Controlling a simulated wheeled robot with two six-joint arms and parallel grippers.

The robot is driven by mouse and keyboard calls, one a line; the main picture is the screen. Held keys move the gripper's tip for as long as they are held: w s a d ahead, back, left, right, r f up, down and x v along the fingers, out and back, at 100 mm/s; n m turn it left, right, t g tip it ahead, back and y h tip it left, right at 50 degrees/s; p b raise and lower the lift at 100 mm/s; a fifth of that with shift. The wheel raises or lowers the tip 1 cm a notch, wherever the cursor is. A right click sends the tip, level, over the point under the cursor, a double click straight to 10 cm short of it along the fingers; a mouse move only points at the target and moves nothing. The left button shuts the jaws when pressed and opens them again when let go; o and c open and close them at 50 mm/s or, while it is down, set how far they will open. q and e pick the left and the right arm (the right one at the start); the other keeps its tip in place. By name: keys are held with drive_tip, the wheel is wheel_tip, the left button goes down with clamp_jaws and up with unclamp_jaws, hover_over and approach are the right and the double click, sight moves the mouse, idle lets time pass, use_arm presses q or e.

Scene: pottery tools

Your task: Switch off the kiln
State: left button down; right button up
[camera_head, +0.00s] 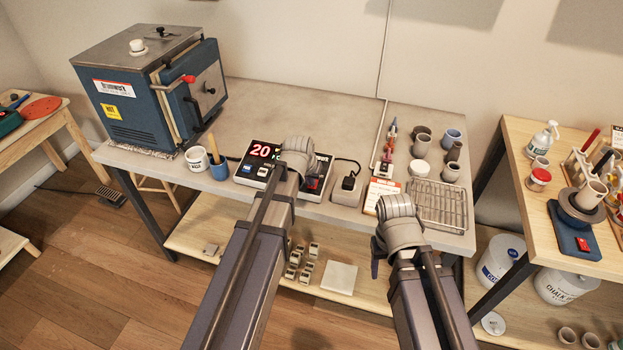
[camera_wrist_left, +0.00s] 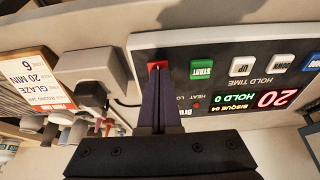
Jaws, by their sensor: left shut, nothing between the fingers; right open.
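The kiln (camera_head: 130,110) is a blue box with a grey lid and a red-tipped door handle, at the back left of the bench. Its black controller (camera_head: 250,168) lies to the right with a lit red 20. In the left wrist view the controller (camera_wrist_left: 225,115) appears upside down, with a green START button (camera_wrist_left: 202,70) and a red switch (camera_wrist_left: 158,65) at its corner. My left gripper (camera_wrist_left: 157,85) is shut and empty, its tips at the red switch; whether they touch is unclear. My right gripper (camera_head: 378,258) is open and empty in front of the bench, its fingers mostly hidden.
A grey plug block (camera_head: 347,190) with a cable stands right of the controller. A wire rack (camera_head: 440,205) and several small pots lie further right. A white cup (camera_head: 197,158) and a blue cup (camera_head: 219,168) stand left of the controller.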

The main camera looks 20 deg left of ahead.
use_arm(q)
drive_tip(key=shift+r, duration=0.1)
drive_tip(key=shift+s+r+p, duration=0.15)
drive_tip(key=shift+r+p, duration=0.25)
drive_tip(key=shift+p, duration=0.15)
drive_tip(key=p+v, duration=1.1)
drive_tip(key=v, duration=0.2)
drive_tip(key=shift+p, duration=0.4)
drive_tip(key=b+x, duration=0.4)
drive_tip(key=w+b+x, duration=0.1)
drive_tip(key=b+x, duration=0.3)
drive_tip(key=x, duration=0.1)
drive_tip(key=b+x, duration=0.4)
drive_tip(key=x, duration=0.1)
drive_tip(key=shift+w+r, duration=0.2)
